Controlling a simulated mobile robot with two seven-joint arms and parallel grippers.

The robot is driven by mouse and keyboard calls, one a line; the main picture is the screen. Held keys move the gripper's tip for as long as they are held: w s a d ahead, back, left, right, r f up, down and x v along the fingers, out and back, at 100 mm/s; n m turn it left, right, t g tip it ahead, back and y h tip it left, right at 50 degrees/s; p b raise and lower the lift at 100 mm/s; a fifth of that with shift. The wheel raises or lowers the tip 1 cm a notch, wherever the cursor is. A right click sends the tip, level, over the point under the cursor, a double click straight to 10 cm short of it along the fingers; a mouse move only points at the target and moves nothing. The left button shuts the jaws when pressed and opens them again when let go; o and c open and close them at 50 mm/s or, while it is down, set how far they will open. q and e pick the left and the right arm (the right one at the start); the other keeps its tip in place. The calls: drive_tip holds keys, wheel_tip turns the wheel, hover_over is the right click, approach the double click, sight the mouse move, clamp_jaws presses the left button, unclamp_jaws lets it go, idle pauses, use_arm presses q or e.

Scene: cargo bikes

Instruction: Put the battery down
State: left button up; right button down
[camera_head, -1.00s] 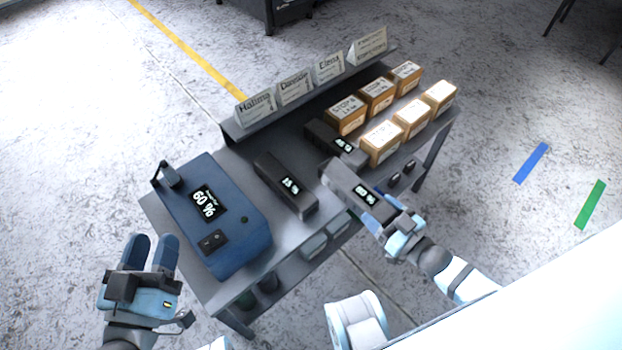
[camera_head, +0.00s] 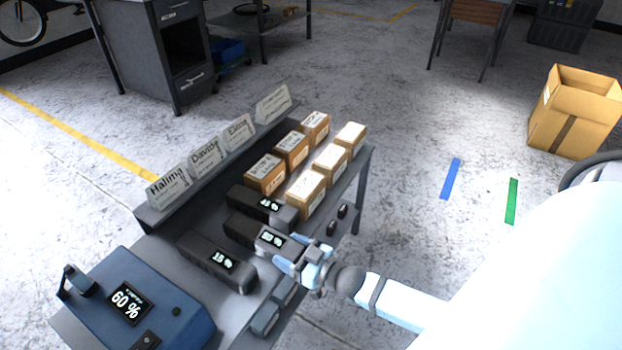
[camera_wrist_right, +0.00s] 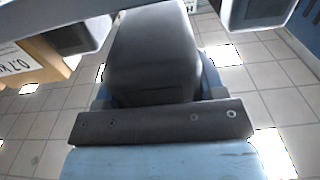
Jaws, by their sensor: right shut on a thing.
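My right gripper (camera_head: 292,252) is shut on a dark battery (camera_head: 243,229) with a lit display, holding it by its near end. The held battery lies between two other dark batteries on the grey table. One of these (camera_head: 262,204) is behind it, close to the boxes, and the other (camera_head: 216,262) is in front, its display reading about 15 %. I cannot tell whether the held battery touches the table top. In the right wrist view the dark battery (camera_wrist_right: 155,55) fills the upper middle. My left gripper is out of view.
A blue charger (camera_head: 140,305) showing 60 % stands at the table's near left. Several small cardboard boxes (camera_head: 306,190) fill the right end. Name cards (camera_head: 205,160) line the back ledge. A large open carton (camera_head: 575,110) stands on the floor at right.

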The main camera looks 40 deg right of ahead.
sight(262, 234)
drive_tip(key=x, duration=0.4)
drive_tip(key=shift+w+r+b, duration=0.15)
drive_tip(key=shift+w+b, duration=0.05)
drive_tip(key=shift+b, duration=0.2)
drive_tip(key=b+x, duration=0.1)
drive_tip(key=x, duration=0.3)
drive_tip(key=shift+s, duration=0.1)
drive_tip(key=shift+s+f+b, duration=0.1)
drive_tip(key=shift+f+b, duration=0.3)
drive_tip(key=shift+f, duration=0.35)
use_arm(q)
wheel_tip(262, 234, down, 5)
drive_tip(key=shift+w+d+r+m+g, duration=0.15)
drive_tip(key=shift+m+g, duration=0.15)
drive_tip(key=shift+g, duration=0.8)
use_arm(e)
drive_tip(key=shift+c, duration=2.4)
unclamp_jaws()
drive_tip(key=shift+s+f, duration=0.1)
drive_tip(key=shift+f, duration=0.15)
drive_tip(key=shift+o, duration=1.4)
drive_tip(key=shift+r, duration=0.1)
